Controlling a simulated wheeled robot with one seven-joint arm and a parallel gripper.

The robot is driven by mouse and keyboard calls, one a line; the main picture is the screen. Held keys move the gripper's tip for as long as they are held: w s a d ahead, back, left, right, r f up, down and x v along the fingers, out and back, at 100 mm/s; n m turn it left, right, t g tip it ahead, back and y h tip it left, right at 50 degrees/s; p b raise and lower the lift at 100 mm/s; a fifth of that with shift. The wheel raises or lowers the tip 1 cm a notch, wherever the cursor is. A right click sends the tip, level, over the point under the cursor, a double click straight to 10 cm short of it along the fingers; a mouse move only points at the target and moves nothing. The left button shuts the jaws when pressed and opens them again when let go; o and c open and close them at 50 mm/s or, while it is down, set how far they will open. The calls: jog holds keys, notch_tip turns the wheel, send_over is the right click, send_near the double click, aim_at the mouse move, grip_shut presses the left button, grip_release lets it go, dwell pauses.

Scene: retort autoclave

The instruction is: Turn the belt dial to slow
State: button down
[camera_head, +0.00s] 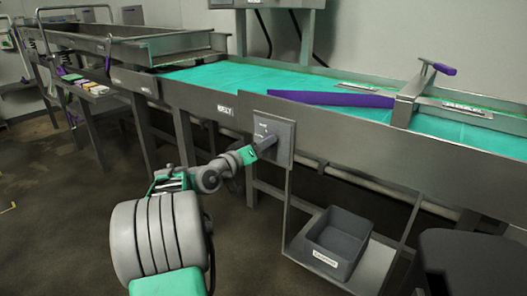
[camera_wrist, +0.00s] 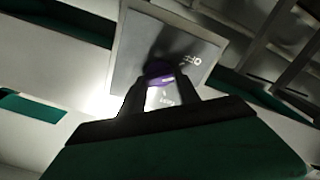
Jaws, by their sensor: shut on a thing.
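The belt dial is a purple knob (camera_wrist: 158,70) on a grey panel (camera_head: 283,131) fixed to the front side of the conveyor. In the wrist view the same panel (camera_wrist: 130,50) fills the upper middle and carries white lettering that reads OFF near its right side. My gripper (camera_head: 264,146) reaches the panel from the left in the head view, and it hides the dial there. In the wrist view the two dark fingers (camera_wrist: 160,85) are shut on the purple knob, one on each side. The knob's pointer and the other dial markings cannot be read.
The green conveyor belt (camera_head: 230,77) runs behind the panel, with a purple diverter bar (camera_head: 330,99) across it. A grey bin (camera_head: 338,243) sits on a low shelf at the right. A dark stool-like object (camera_head: 472,262) stands at the lower right. Open floor lies at left.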

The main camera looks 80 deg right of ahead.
jog(key=m+b, duration=0.7)
jog(key=b, duration=0.3)
jog(key=shift+s+f+m, duration=0.1)
jog(key=shift+s+m, duration=0.05)
jog(key=shift+m, duration=0.15)
jog(key=shift+b, duration=0.4)
jog(key=c, duration=0.9)
grip_release()
jog(key=shift+a, duration=0.15)
